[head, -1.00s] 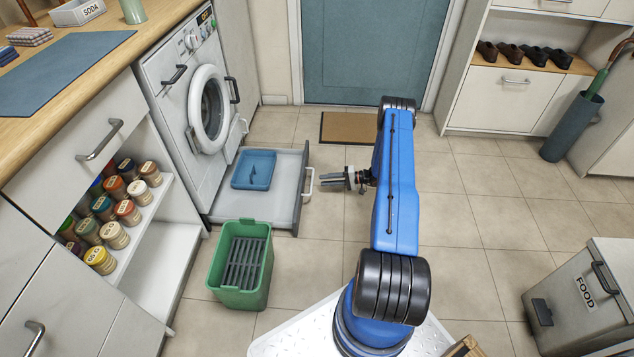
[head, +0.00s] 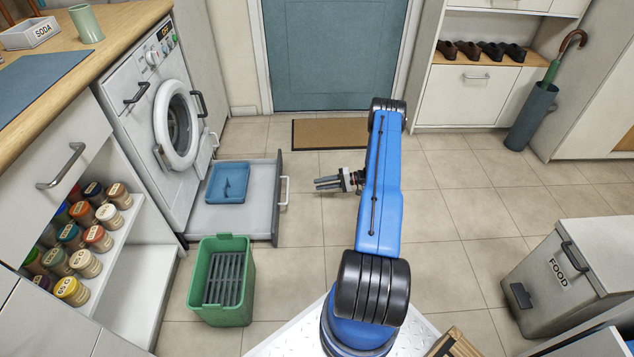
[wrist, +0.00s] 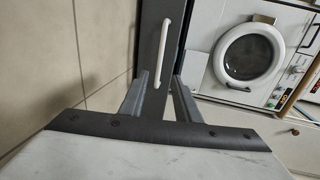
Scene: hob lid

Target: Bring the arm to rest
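My arm (head: 380,190) reaches forward over the floor, bent at the elbow. My gripper (head: 316,184) points left, toward the open drawer (head: 278,225) under the washing machine. It is apart from the drawer's white handle (head: 286,191). In the wrist view the two fingers of my gripper (wrist: 159,76) stand apart with nothing between them. The drawer's dark front (wrist: 152,40) and its handle (wrist: 163,55) show beyond them.
A blue tray (head: 229,197) lies in the drawer. A green crate (head: 221,314) stands on the floor below it. The washing machine (head: 150,125) and counter are at left. A FOOD bin (head: 545,285) stands at right. Tiled floor (head: 450,215) right of my arm is clear.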

